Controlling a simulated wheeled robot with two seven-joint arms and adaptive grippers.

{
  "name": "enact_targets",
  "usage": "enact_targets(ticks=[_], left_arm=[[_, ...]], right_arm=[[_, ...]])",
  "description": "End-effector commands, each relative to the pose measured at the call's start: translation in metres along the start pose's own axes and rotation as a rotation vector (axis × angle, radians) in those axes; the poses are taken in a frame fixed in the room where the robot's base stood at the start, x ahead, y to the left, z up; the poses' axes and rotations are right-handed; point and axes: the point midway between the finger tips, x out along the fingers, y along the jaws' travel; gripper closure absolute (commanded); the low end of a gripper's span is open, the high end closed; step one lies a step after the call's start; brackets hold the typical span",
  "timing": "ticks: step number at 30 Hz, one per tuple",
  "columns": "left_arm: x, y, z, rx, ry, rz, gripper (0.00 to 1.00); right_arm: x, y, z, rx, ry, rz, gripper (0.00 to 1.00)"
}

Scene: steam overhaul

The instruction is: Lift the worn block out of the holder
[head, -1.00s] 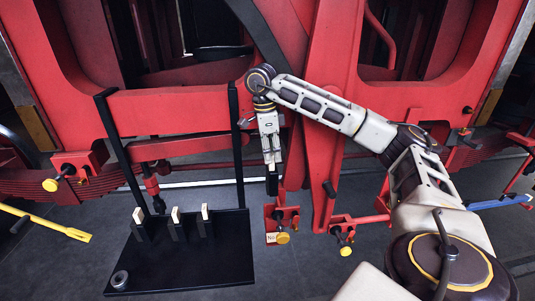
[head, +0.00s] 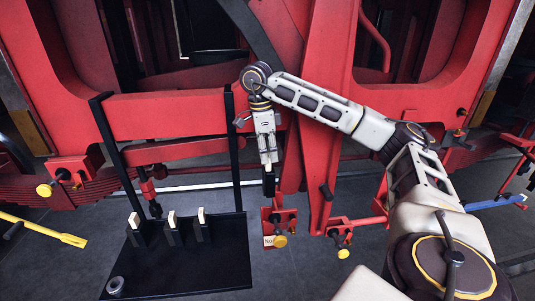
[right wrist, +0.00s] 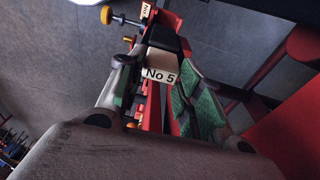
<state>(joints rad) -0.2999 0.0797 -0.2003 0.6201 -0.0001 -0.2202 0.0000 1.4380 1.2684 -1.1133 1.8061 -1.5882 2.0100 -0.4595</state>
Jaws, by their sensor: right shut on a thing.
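The worn block (right wrist: 157,63), a small dark and pale piece, shows in the right wrist view with a "No 5" label on its near face. My right gripper (right wrist: 158,84) is shut on it, its green-padded fingers on either side. In the head view this gripper (head: 269,193) points down just above the red holder (head: 270,218), which has a yellow knob (head: 280,241) and a pale number tag. The block is hard to make out there. I cannot tell whether its lower end is still inside the holder. My left gripper is not in view.
A black stand (head: 185,270) to the left carries several pale-topped pieces (head: 201,216) and has two tall posts. The red frame (head: 165,115) rises close behind the gripper. A second red bracket with a yellow knob (head: 343,253) is to the right. A yellow bar (head: 45,231) lies far left.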

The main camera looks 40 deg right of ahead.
Motion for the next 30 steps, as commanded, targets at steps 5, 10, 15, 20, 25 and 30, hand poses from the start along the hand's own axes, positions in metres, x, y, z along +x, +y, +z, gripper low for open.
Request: enact_targets(ticks=[5,10,15,20,25,30], left_arm=[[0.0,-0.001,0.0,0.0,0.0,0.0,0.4],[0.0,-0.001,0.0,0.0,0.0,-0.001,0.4],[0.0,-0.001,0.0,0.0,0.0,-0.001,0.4],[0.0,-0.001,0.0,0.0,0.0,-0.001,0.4],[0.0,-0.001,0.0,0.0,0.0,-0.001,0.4],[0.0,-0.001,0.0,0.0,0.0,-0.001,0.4]], right_arm=[[-0.007,0.002,-0.001,0.001,-0.001,-0.003,1.0],[-0.013,0.005,-0.002,0.002,-0.002,-0.002,1.0],[-0.018,0.006,-0.003,0.002,-0.001,-0.003,1.0],[-0.023,0.009,-0.003,0.001,-0.001,-0.002,1.0],[-0.028,0.01,-0.004,0.002,-0.001,-0.003,1.0],[-0.033,0.013,-0.005,0.002,-0.002,-0.002,1.0]])
